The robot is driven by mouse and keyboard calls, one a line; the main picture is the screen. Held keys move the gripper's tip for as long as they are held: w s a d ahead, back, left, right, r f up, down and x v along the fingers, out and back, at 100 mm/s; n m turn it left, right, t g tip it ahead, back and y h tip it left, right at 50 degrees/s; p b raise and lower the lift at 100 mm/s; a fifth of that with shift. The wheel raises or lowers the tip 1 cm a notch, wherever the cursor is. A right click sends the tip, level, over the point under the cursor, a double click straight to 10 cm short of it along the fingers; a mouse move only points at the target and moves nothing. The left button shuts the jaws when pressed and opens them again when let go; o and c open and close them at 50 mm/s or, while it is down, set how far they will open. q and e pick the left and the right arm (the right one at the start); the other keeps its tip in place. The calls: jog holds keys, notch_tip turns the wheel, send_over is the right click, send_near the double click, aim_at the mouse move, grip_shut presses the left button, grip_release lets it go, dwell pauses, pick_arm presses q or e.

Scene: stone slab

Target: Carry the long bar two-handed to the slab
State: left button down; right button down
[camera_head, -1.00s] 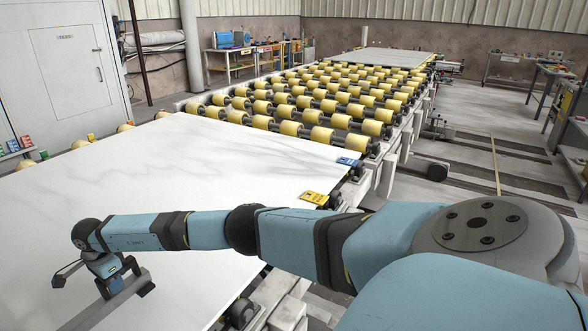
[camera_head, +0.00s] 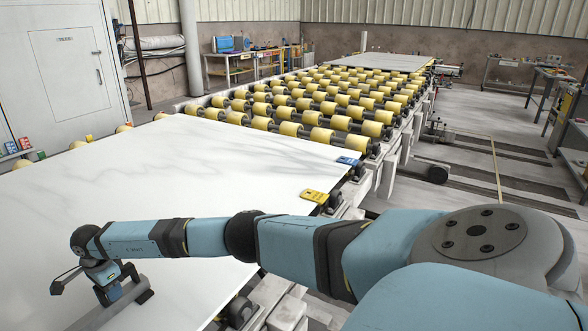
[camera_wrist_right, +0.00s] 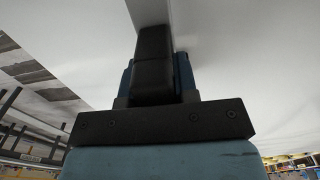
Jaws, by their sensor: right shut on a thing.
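The white stone slab (camera_head: 190,170) with faint grey veins fills the left and middle of the head view. The long grey bar (camera_head: 125,303) is over the near left part of the slab; its dark end points right, and the rest runs out of the bottom of the picture. I cannot tell whether it touches the slab. My right gripper (camera_head: 112,292) is shut on the bar near this end. In the right wrist view, the gripper (camera_wrist_right: 154,65) shows dark against the pale bar (camera_wrist_right: 148,12). My left gripper is not in view.
Yellow rollers (camera_head: 320,110) of a conveyor lie beyond the slab. The floor (camera_head: 480,120) to the right is fairly open. The visible slab top is otherwise clear.

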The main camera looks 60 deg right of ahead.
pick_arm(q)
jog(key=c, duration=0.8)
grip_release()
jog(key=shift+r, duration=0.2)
pick_arm(e)
jog(key=shift+r, duration=0.25)
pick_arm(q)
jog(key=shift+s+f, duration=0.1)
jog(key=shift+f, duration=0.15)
pick_arm(e)
jog(key=c, duration=1)
grip_release()
jog(key=shift+f, duration=0.15)
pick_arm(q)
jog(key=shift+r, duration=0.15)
pick_arm(e)
jog(key=shift+o, duration=1)
jog(key=shift+s, duration=0.1)
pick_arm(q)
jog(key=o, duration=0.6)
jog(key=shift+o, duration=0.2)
pick_arm(e)
jog(key=o, duration=0.6)
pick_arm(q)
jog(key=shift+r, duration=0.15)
pick_arm(e)
jog(key=shift+o, duration=0.2)
